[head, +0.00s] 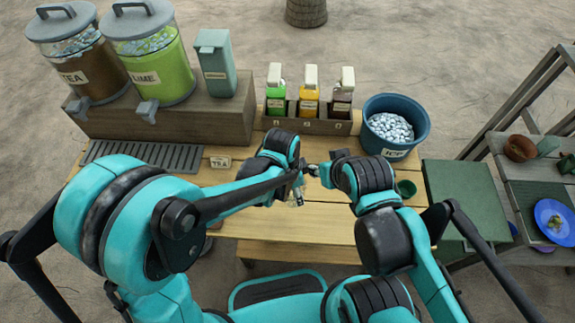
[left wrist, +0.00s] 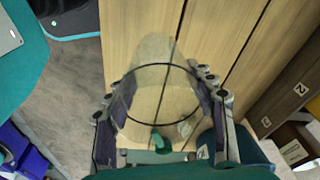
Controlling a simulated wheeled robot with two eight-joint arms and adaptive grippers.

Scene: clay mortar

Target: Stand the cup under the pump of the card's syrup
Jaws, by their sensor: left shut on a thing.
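A clear cup (left wrist: 155,95) with a dark ring fills the space between the fingers of my left gripper (left wrist: 160,100). In the head view the cup (head: 296,196) is small and partly hidden by my left gripper (head: 298,178), over the table's middle. Green (head: 276,92), yellow (head: 310,93) and dark (head: 343,95) syrup bottles with pale pump tops stand in a wooden rack (head: 312,125) at the back. A small card (head: 220,162) lies left of my grippers; its top line seems to read TEA, the rest is illegible. My right gripper (head: 317,171) is close beside the left; its fingers are unclear.
TEA (head: 90,65) and LIME (head: 150,60) dispensers and a grey-green container (head: 215,65) stand on a raised box. A slatted drip tray (head: 145,157) lies before them. A blue ICE bucket (head: 395,152) stands right of the rack; a green cup (head: 405,188) sits in front.

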